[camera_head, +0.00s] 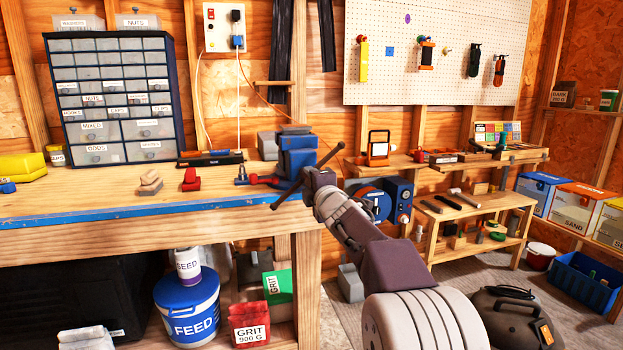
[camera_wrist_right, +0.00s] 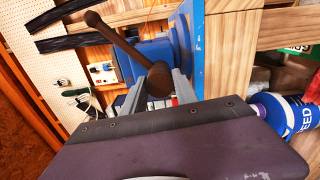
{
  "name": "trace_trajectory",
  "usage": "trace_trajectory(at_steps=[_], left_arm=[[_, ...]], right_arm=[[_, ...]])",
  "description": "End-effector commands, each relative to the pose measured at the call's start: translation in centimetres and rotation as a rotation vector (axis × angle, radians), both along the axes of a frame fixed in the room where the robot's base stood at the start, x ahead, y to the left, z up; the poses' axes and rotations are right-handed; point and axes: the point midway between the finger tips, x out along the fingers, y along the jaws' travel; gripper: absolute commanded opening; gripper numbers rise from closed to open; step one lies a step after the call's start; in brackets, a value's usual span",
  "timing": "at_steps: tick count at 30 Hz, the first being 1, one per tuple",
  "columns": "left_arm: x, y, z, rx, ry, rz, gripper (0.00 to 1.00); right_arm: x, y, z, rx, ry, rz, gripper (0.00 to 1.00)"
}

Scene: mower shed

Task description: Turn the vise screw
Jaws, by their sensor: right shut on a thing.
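The blue vise (camera_head: 296,158) stands at the right end of the workbench. Its dark brown handle bar (camera_head: 290,195) slants from lower left to upper right across the front of the bench end. My right gripper (camera_head: 318,186) is at the bar. In the right wrist view, the bar (camera_wrist_right: 122,42) ends in a knob at upper left, and the fingers (camera_wrist_right: 158,92) are shut around a thick rounded brown part of the vise screw (camera_wrist_right: 158,77). I cannot tell whether this part is the screw head or the bar's end. My left gripper is not in view.
The wooden workbench (camera_head: 130,212) has a blue front edge close to the gripper. Sanding blocks (camera_head: 150,184) and a red item (camera_head: 191,180) lie on it. A blue FEED bucket (camera_head: 188,310) stands below. A dark lidded container (camera_head: 515,318) is on the floor at right.

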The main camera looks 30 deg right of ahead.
Motion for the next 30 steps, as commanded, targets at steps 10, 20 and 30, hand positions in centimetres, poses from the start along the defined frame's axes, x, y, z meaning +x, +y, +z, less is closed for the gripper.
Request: trace_trajectory(at_steps=[10, 20, 30], left_arm=[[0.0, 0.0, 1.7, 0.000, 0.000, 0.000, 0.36], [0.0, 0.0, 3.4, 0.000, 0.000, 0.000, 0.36], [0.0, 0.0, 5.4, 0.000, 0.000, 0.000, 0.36]], right_arm=[[0.0, 0.0, 0.4, 0.320, -0.078, 0.001, 0.00], [0.0, 0.0, 0.5, 0.625, -0.151, 0.000, 0.00], [0.0, -0.1, 0.7, 0.938, -0.228, 0.001, 0.00]])
